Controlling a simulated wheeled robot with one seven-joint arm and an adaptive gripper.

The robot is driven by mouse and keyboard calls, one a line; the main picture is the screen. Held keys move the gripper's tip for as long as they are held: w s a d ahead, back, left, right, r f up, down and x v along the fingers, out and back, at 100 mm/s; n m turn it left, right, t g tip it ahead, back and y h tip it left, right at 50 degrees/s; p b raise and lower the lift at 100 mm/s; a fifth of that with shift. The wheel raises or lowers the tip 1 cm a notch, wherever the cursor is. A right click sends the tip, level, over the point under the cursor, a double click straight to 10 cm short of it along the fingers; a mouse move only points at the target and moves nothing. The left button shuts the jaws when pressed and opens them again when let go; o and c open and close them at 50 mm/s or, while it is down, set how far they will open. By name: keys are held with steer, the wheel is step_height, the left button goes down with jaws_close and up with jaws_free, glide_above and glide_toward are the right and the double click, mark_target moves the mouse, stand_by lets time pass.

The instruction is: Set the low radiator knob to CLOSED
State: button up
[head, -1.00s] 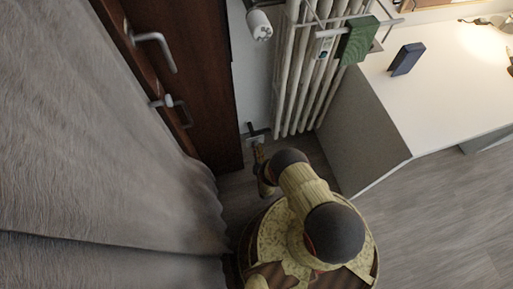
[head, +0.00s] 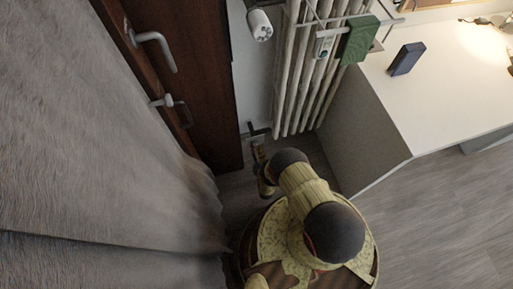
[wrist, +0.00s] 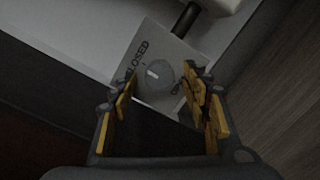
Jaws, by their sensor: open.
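In the wrist view, the low radiator knob (wrist: 166,78) is a round grey dial with a short white mark on its left part, the side towards the lettering. It sits on a light grey plate (wrist: 150,43) that reads CLOSED along its left side; other lettering is hidden or too dark to read. My gripper (wrist: 160,86) is open, its yellow-padded fingers to the left and right of the knob. I cannot tell whether they touch it. In the head view, my gripper (head: 258,151) is low by the radiator's foot, and the knob cannot be made out.
The white ribbed radiator (head: 302,90) stands above and right of my gripper. A white valve head (head: 260,25) is higher up. A brown door (head: 190,75) and grey curtain (head: 90,150) are on the left. A white desk (head: 430,105) with a grey side panel closes in the right.

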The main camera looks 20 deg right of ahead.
steer(key=shift+r, duration=0.1)
step_height(320, 180, up, 10)
stand_by(0.9)
stand_by(0.4)
